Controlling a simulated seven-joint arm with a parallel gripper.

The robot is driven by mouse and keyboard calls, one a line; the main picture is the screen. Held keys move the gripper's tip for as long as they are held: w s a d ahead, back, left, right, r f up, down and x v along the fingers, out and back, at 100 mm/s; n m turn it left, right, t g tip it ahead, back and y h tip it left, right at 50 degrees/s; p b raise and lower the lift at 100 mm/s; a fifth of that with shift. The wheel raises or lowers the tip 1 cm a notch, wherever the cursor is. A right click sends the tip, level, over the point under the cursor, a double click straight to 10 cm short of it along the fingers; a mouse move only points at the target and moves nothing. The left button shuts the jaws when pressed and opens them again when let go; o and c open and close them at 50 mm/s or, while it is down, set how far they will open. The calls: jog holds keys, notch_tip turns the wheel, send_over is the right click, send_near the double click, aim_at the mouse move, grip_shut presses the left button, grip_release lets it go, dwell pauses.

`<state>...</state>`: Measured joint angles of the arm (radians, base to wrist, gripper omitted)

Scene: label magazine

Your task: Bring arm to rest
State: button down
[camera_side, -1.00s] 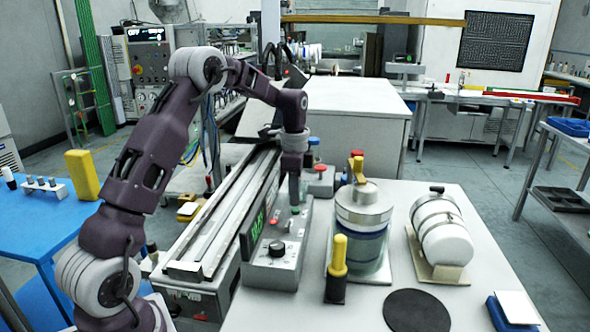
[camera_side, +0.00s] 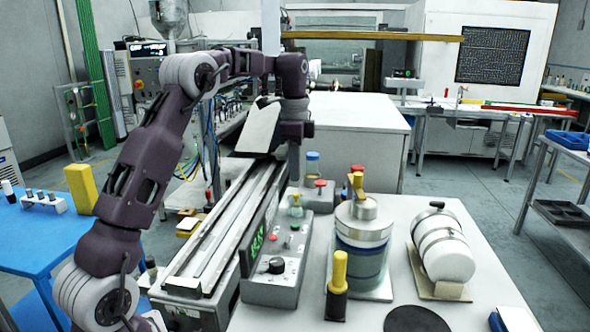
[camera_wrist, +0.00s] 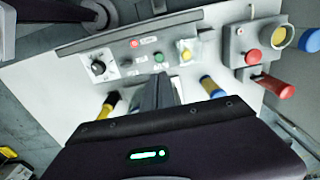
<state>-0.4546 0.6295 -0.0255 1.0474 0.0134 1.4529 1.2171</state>
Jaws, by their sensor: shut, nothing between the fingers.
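My gripper (camera_side: 293,178) hangs down from my dark purple arm, above and behind the far end of the grey control box (camera_side: 272,290). Its fingers look closed together, with nothing seen between them. In the wrist view the dark fingers (camera_wrist: 158,92) point toward the control box, which has a black knob and red and green buttons. The gripper appears clear of the box and holds nothing.
A long metal rail (camera_side: 215,235) runs beside the control box. A metal-lidded jar (camera_side: 362,235), a white cylinder on a stand (camera_side: 443,245) and a yellow-handled tool (camera_side: 338,280) stand on the bench to the right. A blue table (camera_side: 35,240) is at left.

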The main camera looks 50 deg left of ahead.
dwell(0.3)
jog(key=s+d+r+n+t, duration=0.1)
jog(key=s+d+r+n, duration=0.1)
jog(key=s+d+r, duration=0.3)
jog(key=s+d+r+n+t, duration=0.1)
jog(key=s+d+r+n, duration=0.15)
jog(key=s+d, duration=0.45)
jog(key=s+d+f+n+t, duration=0.1)
jog(key=s+d, duration=0.3)
jog(key=s, duration=0.4)
jog(key=s+d+f+n+t, duration=0.2)
jog(key=s+d+f+n, duration=0.1)
jog(key=s, duration=0.6)
jog(key=shift+s+d+f, duration=0.3)
jog(key=shift+d+f, duration=0.45)
jog(key=shift+f, duration=0.1)
jog(key=shift+n, duration=0.25)
